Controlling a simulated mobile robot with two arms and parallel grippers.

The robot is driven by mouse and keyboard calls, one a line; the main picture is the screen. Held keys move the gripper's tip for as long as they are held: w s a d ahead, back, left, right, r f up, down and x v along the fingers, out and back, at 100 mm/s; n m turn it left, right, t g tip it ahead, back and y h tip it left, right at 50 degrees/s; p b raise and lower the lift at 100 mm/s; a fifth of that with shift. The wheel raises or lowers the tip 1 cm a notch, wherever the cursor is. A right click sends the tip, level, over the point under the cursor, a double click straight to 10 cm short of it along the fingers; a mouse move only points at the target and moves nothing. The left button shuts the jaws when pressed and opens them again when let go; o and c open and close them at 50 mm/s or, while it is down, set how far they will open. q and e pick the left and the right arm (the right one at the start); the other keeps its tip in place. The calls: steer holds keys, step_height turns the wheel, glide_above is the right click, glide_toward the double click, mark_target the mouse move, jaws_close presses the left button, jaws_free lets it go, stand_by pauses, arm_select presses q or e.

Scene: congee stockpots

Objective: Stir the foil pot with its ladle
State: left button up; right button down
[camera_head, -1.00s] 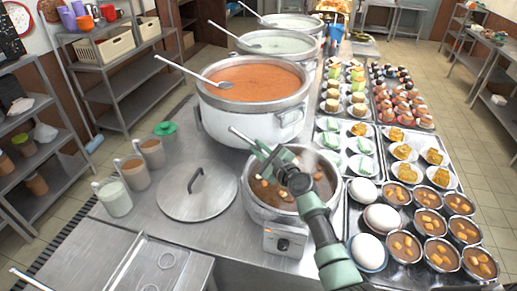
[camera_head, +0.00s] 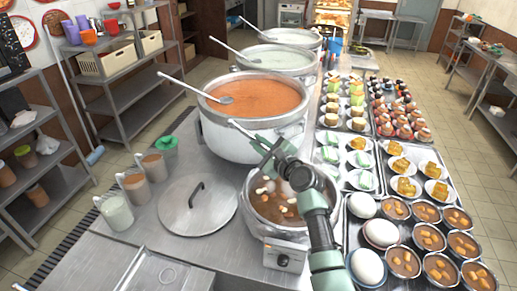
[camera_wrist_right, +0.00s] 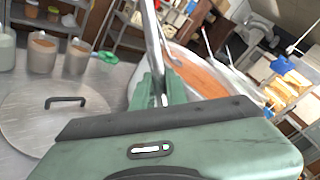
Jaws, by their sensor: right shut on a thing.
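A small steel pot (camera_head: 264,228) with a dial on its front holds brown stew with white and orange pieces. It stands at the near middle of the counter in the head view. My right gripper (camera_head: 266,146) is above its far rim, shut on a metal ladle handle (camera_head: 242,129). The handle tilts up and left out of the jaws; it also rises from the gripper (camera_wrist_right: 160,88) in the right wrist view (camera_wrist_right: 151,35). The ladle's bowl is hidden behind my gripper and arm. My left gripper is not in view.
A large pot (camera_head: 250,148) of orange congee with a ladle stands just behind. A lid (camera_head: 197,210) lies left of the small pot, near several filled jugs. Trays of eggs, stew bowls and small dishes crowd the right side.

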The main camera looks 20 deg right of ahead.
steer(key=shift+r, duration=0.2)
steer(key=shift+n+g, duration=0.3)
steer(key=shift+n, duration=0.4)
steer(key=shift+h, duration=0.4)
steer(key=shift+f, duration=0.1)
